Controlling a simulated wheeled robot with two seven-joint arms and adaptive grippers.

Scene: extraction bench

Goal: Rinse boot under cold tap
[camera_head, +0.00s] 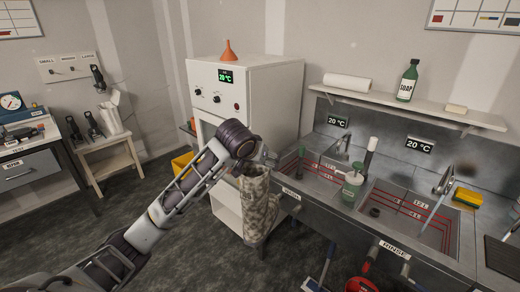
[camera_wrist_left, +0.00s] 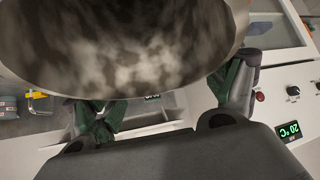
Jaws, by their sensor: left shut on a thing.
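The boot (camera_head: 258,203) is tall and mottled beige-grey. It hangs upright in front of the white cabinet, left of the sink bench. My left gripper (camera_head: 258,163) is shut on its upper part. In the left wrist view the boot (camera_wrist_left: 125,45) fills the top, with the gripper's fingers (camera_wrist_left: 165,95) on either side. The rinse basin (camera_head: 412,206), above a RINSE label, is the right one of two sinks, with a tap (camera_head: 440,190) over it. The wash basin (camera_head: 305,168) is nearer the boot. My right gripper is not in view.
A white and green dispenser (camera_head: 352,185) stands between the basins. A yellow sponge (camera_head: 467,197) lies behind the right basin. A shelf (camera_head: 400,105) holds a soap bottle (camera_head: 408,82). Red and blue handled tools stand below the bench front.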

